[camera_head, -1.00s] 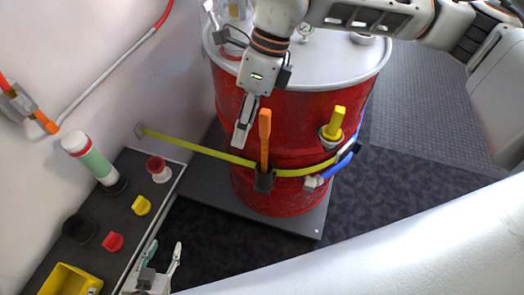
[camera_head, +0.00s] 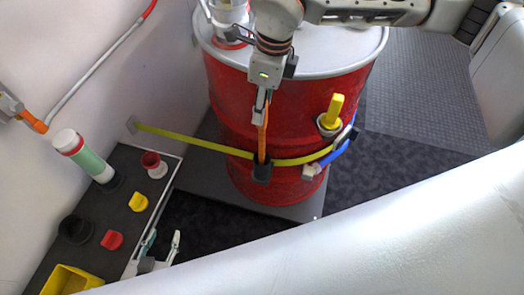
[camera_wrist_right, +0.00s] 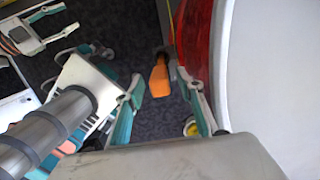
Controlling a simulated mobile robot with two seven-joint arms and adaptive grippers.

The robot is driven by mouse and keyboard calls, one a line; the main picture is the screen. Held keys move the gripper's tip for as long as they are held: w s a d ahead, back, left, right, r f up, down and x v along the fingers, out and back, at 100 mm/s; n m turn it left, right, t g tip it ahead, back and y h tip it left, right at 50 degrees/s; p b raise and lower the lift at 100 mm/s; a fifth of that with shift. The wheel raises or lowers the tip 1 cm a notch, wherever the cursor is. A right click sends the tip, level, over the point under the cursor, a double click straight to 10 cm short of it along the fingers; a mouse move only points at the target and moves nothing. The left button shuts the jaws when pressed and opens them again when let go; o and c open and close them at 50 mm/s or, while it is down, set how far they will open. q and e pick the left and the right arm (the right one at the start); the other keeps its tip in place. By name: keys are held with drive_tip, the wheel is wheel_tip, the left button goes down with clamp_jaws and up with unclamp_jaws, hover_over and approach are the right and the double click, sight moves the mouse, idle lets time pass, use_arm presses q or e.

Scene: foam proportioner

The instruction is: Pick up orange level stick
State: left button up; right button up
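The orange level stick (camera_head: 262,142) stands upright in a black holder (camera_head: 262,172) on the yellow strap at the front of the red drum. My right gripper (camera_head: 262,103) comes down from above, at the top end of the stick, and partly hides it. In the right wrist view, the stick's orange end (camera_wrist_right: 160,80) shows between the parted fingers of my right gripper (camera_wrist_right: 159,75), with a gap on either side. My left gripper (camera_head: 162,244) is open and empty at the lower left, beside the dark shelf.
The red drum (camera_head: 290,100) has a yellow-handled valve (camera_head: 331,115) right of the stick. The yellow strap (camera_head: 195,142) runs to the wall. A dark shelf (camera_head: 125,190) at left holds a green-white cylinder (camera_head: 88,160), coloured caps and a yellow bin (camera_head: 70,280).

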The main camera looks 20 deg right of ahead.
drive_tip(key=shift+f, duration=0.15)
clamp_jaws()
wheel_tip(320, 180, up, 20)
drive_tip(key=p, duration=0.1)
idle(0.7)
